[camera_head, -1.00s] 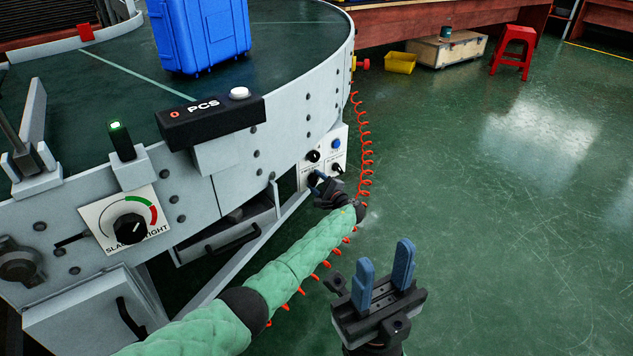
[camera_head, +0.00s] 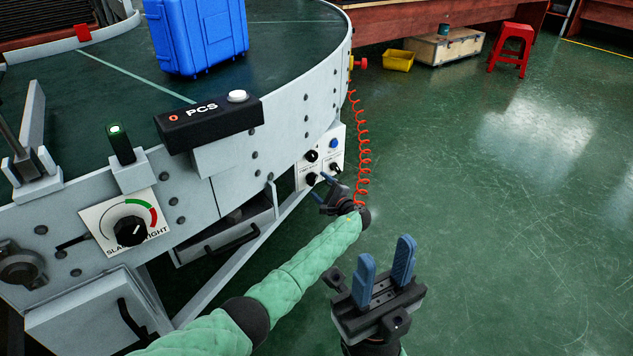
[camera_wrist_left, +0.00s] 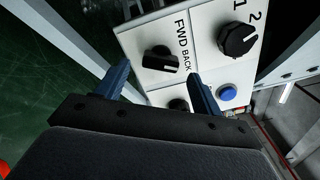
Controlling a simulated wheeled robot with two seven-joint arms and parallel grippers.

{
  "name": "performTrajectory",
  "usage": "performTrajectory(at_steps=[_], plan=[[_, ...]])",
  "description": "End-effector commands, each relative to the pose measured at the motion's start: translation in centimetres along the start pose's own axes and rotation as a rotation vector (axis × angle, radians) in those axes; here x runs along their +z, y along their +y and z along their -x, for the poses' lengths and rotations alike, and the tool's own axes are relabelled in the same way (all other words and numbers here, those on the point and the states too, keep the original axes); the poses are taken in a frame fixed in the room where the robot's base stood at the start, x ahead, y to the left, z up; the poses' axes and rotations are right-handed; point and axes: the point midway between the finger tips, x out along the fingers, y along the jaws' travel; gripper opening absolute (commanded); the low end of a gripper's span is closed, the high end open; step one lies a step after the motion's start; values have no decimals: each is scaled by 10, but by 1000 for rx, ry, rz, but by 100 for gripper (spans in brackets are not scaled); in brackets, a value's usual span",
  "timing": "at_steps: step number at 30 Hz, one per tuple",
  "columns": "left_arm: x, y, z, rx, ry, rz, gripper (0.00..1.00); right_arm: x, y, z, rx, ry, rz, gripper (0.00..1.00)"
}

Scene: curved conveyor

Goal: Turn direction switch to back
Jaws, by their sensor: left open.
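The direction switch (camera_wrist_left: 160,60) is a black knob beside the "FWD BACK" label in the left wrist view. In the head view this switch (camera_head: 311,179) is the lower left knob on the white control panel (camera_head: 301,170). My left gripper (camera_wrist_left: 158,82) is open and empty; its blue fingers lie on either side of the switch in the picture, apparently short of it. In the head view this gripper (camera_head: 322,187) is just in front of the panel. My right gripper (camera_head: 385,268) is open and empty over the floor.
The panel also has a "1 2" knob (camera_wrist_left: 238,38), a blue button (camera_wrist_left: 227,92) and another black knob (camera_wrist_left: 180,104). A red coiled cable (camera_head: 363,150) hangs right of the panel. A blue case (camera_head: 197,38) stands on the conveyor.

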Motion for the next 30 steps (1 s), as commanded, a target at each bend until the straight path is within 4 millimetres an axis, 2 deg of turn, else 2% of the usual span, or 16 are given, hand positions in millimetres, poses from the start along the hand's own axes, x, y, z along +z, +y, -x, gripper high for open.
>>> performTrajectory(at_steps=[4,10,25,30], plan=[[0,-1,23,1,2,0,67,-2,2,-11,13,17,-3,36],[-1,-1,39,0,1,-1,67,-3,3,-15,24,26,-7,36],[-1,0,42,0,1,-1,67,-3,3,-14,21,19,-8,36],[8,-16,41,0,1,0,67,-5,6,-28,21,17,6,36]])
